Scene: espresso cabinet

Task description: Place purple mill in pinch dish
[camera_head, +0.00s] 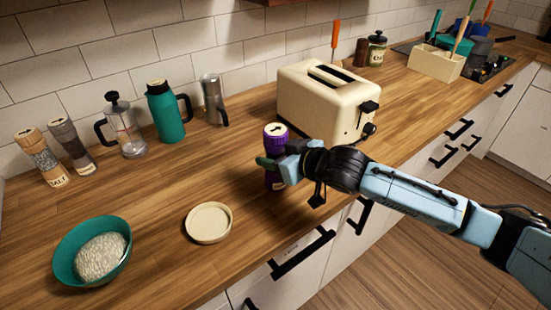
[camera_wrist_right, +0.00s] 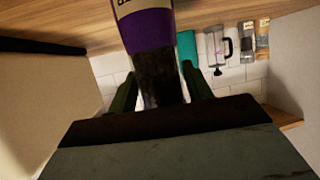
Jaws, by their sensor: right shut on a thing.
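In the right wrist view the mill (camera_wrist_right: 150,35) sits between the two green fingers of the gripper (camera_wrist_right: 160,90). I cannot tell whether its base touches the counter. The pinch dish (camera_head: 208,223), small, round and cream, lies empty on the counter to the left of the mill. My left gripper is not in view.
A teal bowl (camera_head: 65,255) with a pale textured lump stands at front left. A cream toaster (camera_head: 310,108) is behind my right gripper. Two mills, a French press (camera_head: 125,135), a teal jug (camera_head: 166,115) and a moka pot (camera_head: 213,100) line the wall. Counter around the dish is clear.

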